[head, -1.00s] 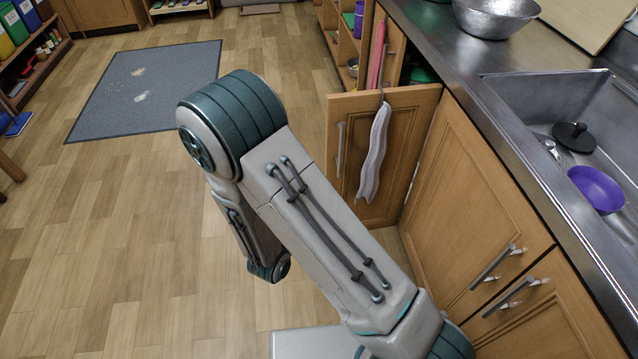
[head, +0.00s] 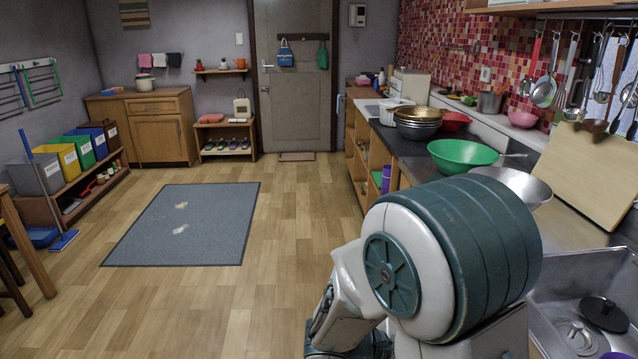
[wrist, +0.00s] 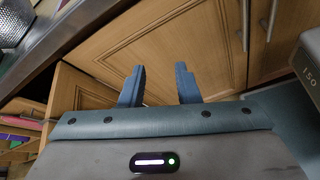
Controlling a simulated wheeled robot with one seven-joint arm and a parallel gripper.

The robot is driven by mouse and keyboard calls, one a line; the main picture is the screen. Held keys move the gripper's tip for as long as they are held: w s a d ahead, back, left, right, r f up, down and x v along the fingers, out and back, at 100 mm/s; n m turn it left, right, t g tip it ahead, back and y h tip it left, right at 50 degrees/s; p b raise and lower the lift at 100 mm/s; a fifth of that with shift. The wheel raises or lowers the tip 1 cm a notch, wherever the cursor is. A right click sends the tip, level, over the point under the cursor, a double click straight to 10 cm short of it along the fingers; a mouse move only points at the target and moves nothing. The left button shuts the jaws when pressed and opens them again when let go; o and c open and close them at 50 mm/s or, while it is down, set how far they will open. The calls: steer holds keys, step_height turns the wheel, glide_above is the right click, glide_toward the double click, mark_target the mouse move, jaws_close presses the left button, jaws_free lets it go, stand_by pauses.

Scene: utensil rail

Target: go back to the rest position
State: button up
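My gripper (wrist: 160,70) shows in the wrist view. Its two blue-grey fingers stand apart with nothing between them, so it is open and empty. Wooden cabinet doors (wrist: 165,35) lie beyond the fingertips. In the head view my arm is folded, its big teal-banded joint at the lower right beside the counter; the gripper itself is hidden there. Several utensils hang from the utensil rail (head: 588,15) at the upper right, a ladle (head: 543,92) among them.
The steel sink (head: 590,275) and counter edge are close on the right. A green bowl (head: 463,155) and a steel bowl (head: 520,184) stand on the counter. The floor (head: 215,310) is open on the left, with a grey mat (head: 185,225).

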steer(key=s+r+m+g+y+p, duration=0.3)
steer(key=s+r+m+y+p, duration=0.35)
steer(key=r+m, duration=0.2)
steer(key=a+r+m+t+y+p, duration=0.4)
steer(key=r+m+y+p, duration=0.1)
steer(key=r, duration=0.7)
steer(key=shift+s+a+r+m+y, duration=0.2)
steer(key=shift+a+m+y, duration=0.25)
steer(key=shift+y, duration=0.3)
